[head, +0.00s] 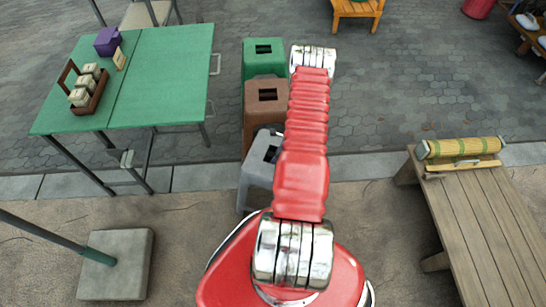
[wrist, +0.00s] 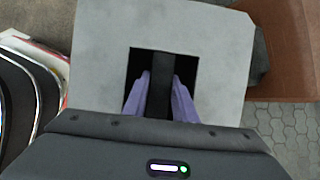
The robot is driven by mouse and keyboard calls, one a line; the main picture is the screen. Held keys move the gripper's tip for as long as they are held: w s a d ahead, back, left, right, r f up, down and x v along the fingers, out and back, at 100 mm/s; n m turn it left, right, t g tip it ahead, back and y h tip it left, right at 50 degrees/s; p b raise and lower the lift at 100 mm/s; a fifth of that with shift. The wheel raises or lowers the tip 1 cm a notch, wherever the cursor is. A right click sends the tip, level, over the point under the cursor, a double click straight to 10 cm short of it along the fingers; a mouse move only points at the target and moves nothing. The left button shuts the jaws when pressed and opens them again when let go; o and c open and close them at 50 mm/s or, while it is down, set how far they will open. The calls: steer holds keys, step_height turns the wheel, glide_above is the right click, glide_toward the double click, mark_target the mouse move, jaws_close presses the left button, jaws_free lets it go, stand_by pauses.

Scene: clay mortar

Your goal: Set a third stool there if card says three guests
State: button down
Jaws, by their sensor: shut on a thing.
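A grey stool (head: 258,165) stands nearest me in the head view, with a brown stool (head: 262,112) and a green stool (head: 262,62) in a row behind it. In the wrist view the grey stool's seat (wrist: 100,45) fills the middle. My gripper (wrist: 160,80) has its two purple fingers down in the seat's square opening, shut on the dark bar there. In the head view my arm hides most of the gripper and part of the stools. A small tan card (head: 119,59) stands on the green table (head: 150,85); its writing is too small to read.
The table also bears a purple box (head: 107,41) and a brown caddy (head: 88,90) of small containers. A pale chair (head: 147,13) is behind it. A wooden bench (head: 480,215) with a rolled mat (head: 460,147) is right. A concrete base with a pole (head: 115,265) is front left.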

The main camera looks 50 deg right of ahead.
steer(key=shift+w+a+f, duration=0.2)
steer(key=shift+w+f, duration=0.15)
steer(key=shift+f, duration=0.15)
steer(key=shift+w+a+f, duration=0.2)
steer(key=shift+w+f, duration=0.15)
steer(key=shift+f, duration=0.15)
steer(key=c, duration=1.4)
jaws_free()
steer(key=shift+s, duration=0.1)
steer(key=shift+c, duration=0.2)
steer(key=shift+v, duration=6)
steer(key=shift+d, duration=0.1)
steer(key=shift+s, duration=0.1)
